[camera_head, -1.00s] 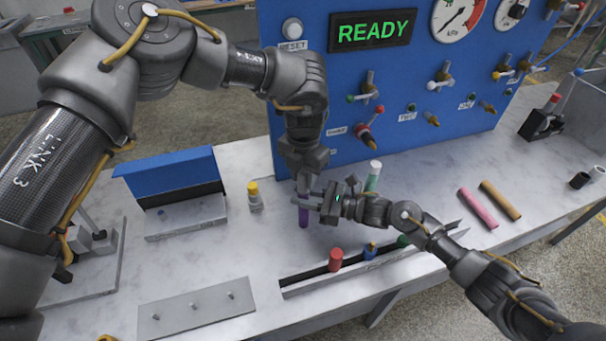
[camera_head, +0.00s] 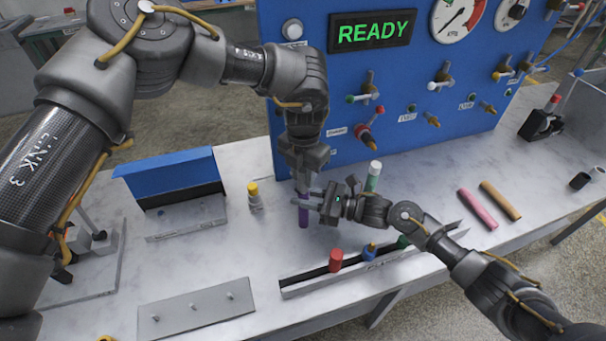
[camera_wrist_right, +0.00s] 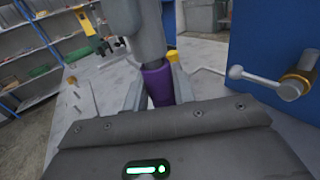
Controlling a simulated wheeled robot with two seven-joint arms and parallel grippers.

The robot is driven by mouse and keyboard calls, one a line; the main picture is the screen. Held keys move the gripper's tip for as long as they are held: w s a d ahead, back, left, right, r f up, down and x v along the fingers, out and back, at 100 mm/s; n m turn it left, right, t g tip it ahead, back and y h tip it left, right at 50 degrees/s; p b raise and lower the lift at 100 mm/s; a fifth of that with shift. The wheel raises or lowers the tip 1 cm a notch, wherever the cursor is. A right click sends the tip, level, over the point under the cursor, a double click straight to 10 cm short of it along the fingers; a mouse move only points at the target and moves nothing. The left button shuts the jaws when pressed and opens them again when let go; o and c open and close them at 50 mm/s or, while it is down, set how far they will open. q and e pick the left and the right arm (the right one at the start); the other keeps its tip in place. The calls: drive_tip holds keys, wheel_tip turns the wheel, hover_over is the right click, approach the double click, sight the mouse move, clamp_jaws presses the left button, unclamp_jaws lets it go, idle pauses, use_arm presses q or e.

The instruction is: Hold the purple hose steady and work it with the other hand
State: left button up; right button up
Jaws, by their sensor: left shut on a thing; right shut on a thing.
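The purple hose (camera_head: 304,212) hangs upright over the table. My left gripper (camera_head: 303,184) comes down from above and is shut on its upper part. My right gripper (camera_head: 316,202) reaches in from the right and is shut on the hose just below the left one. In the right wrist view the purple hose (camera_wrist_right: 158,85) stands between the right gripper's fingers (camera_wrist_right: 157,98), with the left gripper right above it. The fingers hide part of the hose, and its upper end is not visible.
A rack (camera_head: 350,272) with red, blue and green capped items stands in front. A yellow-capped bottle (camera_head: 255,197) is left of the hose, a green-and-white tube (camera_head: 373,177) right. The blue panel (camera_head: 440,95) rises behind. Pink (camera_head: 477,207) and orange (camera_head: 500,200) hoses lie at right.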

use_arm(q)
drive_tip(key=shift+r, duration=0.35)
idle(0.3)
drive_tip(key=shift+r, duration=2.5)
use_arm(e)
drive_tip(key=shift+s, duration=0.1)
use_arm(q)
drive_tip(key=shift+r, duration=0.15)
drive_tip(key=shift+r, duration=1.35)
use_arm(e)
drive_tip(key=o, duration=1.1)
drive_tip(key=shift+c, duration=0.2)
drive_tip(key=shift+d, duration=0.15)
drive_tip(key=v, duration=1.1)
drive_tip(key=shift+d, duration=0.35)
drive_tip(key=shift+s, duration=0.1)
